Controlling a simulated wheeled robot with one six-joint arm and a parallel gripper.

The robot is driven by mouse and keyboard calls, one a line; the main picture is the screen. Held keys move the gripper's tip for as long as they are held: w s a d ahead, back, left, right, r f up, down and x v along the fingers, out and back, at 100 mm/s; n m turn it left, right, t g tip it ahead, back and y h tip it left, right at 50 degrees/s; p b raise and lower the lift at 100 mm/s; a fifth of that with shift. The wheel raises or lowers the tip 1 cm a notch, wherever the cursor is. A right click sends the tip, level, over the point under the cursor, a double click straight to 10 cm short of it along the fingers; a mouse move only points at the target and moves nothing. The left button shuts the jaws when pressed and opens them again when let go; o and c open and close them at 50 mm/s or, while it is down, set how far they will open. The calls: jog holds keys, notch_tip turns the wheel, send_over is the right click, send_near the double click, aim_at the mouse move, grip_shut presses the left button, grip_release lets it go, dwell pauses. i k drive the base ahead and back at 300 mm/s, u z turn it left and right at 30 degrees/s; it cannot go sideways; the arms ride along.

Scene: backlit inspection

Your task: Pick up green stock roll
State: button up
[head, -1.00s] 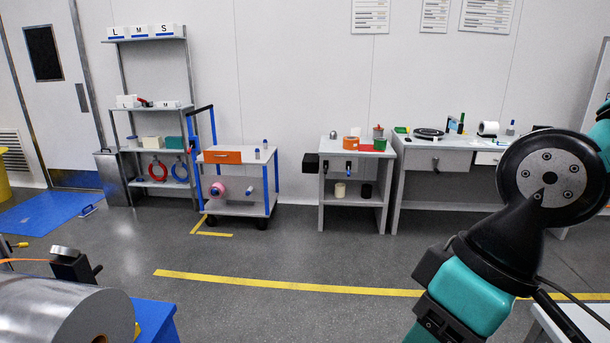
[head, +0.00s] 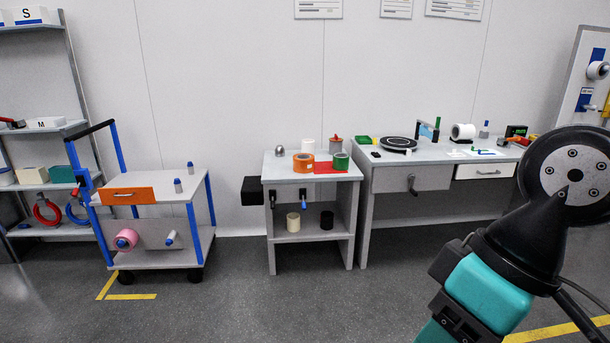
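A green roll (head: 341,161) stands on the top of the small grey workbench (head: 283,174), near its right front edge. It is at the right end of a red mat (head: 324,168). An orange roll (head: 303,162) stands to its left, and a red-topped container (head: 335,144) is behind it. My arm shows at the right of the head view, well apart from the bench. The gripper itself cannot be made out in this view.
A trolley (head: 160,257) with a pink roll (head: 127,239) stands left of the bench. A long desk (head: 412,181) with a black turntable (head: 398,144) adjoins on the right. A black box (head: 252,190) juts from the bench's left side. Floor in front is clear.

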aim_at(341, 161)
jog(key=z, duration=0.1)
jog(key=i, duration=2.1)
jog(key=u, duration=0.35)
jog(key=i, duration=2)
jog(key=u, duration=0.25)
